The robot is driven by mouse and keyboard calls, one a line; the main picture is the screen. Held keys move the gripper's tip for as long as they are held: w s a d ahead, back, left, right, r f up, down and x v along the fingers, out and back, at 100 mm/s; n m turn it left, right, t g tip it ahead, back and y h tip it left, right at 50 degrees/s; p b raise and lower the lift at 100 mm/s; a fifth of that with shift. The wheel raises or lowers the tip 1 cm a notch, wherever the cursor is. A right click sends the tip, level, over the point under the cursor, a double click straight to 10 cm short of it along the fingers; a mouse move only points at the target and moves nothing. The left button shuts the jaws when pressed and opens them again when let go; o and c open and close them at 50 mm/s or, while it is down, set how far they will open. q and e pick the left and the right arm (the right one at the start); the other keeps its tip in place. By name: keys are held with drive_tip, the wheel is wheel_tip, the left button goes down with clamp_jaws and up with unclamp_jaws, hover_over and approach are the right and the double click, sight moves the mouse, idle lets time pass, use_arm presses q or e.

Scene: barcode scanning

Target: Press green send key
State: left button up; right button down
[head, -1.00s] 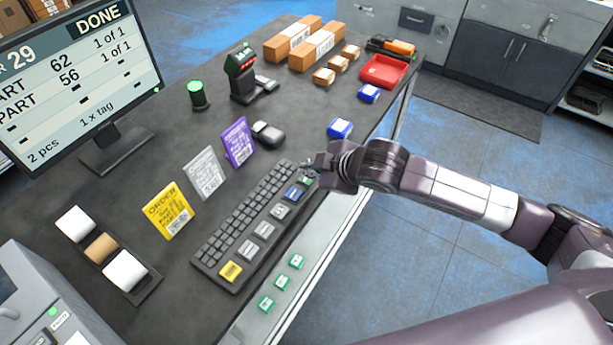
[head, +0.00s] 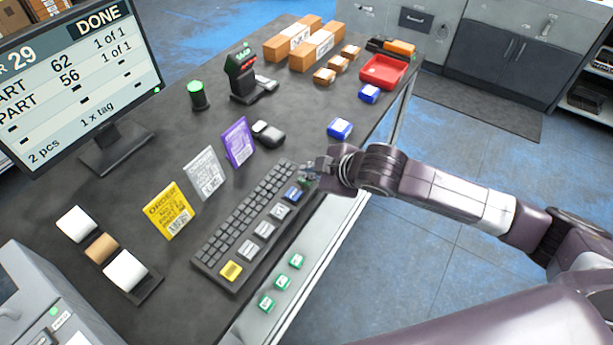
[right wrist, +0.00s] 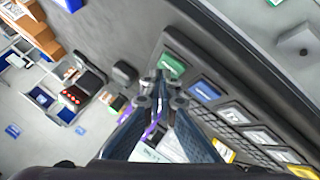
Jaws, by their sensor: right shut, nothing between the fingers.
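The green send key (head: 306,183) is at the far right end of the dark keyboard (head: 236,228), beyond the blue key (head: 293,194). In the right wrist view the green key (right wrist: 172,66) shows just past the fingertips. My right gripper (head: 309,170) is shut and empty, with its tips right at that end of the keyboard. It also shows in the right wrist view (right wrist: 160,88). I cannot tell whether the tips touch the key. The monitor (head: 80,75) reads DONE. My left gripper is not in view.
Yellow (head: 168,210), grey (head: 204,174) and purple (head: 238,143) order cards stand behind the keyboard. Several cartons and a red tray (head: 384,72) lie farther back.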

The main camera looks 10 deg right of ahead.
drive_tip(key=shift+f, duration=0.45)
idle(0.4)
idle(0.3)
drive_tip(key=shift+r+p, duration=0.9)
drive_tip(key=shift+p, duration=0.2)
wheel_tip(320, 180, up, 5)
drive_tip(key=p, duration=0.5)
drive_tip(key=shift+p, duration=0.35)
